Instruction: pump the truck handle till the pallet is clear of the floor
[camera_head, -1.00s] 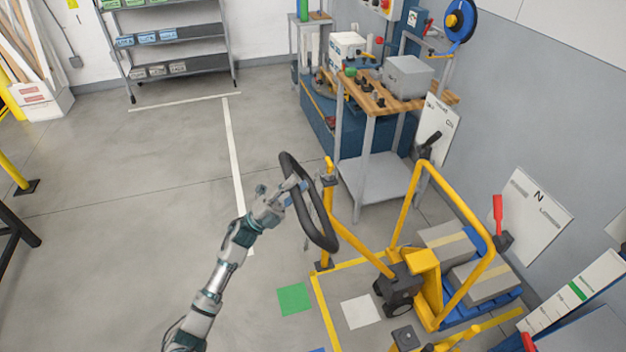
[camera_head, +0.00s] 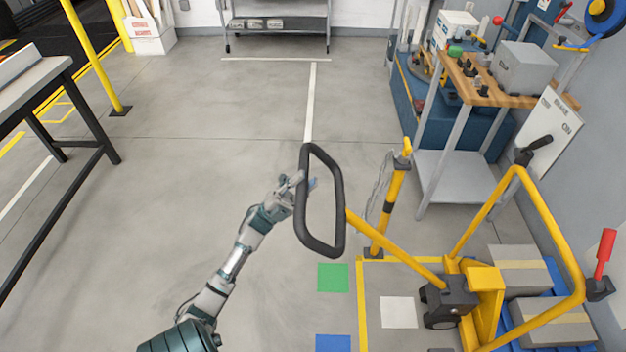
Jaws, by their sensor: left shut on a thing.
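The pallet truck's handle (camera_head: 340,212) is a black loop on a yellow shaft (camera_head: 392,246) that slopes down to the truck's black base (camera_head: 450,303). My left gripper (camera_head: 300,187) is shut on the left side of the loop, near its upper half. The yellow truck frame (camera_head: 483,298) stands at the lower right. Behind it, grey boxes with tan bands (camera_head: 520,269) lie on a blue pallet (camera_head: 570,338), partly hidden by the frame and cut by the picture edge. I cannot tell the gap between pallet and floor. My right gripper is out of view.
A workbench (camera_head: 500,92) with tools stands behind the truck. A yellow post (camera_head: 392,205) stands just behind the handle shaft. A black-legged table (camera_head: 40,85) is at the left. Green (camera_head: 333,278) and white (camera_head: 398,312) squares mark the floor. The middle floor is clear.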

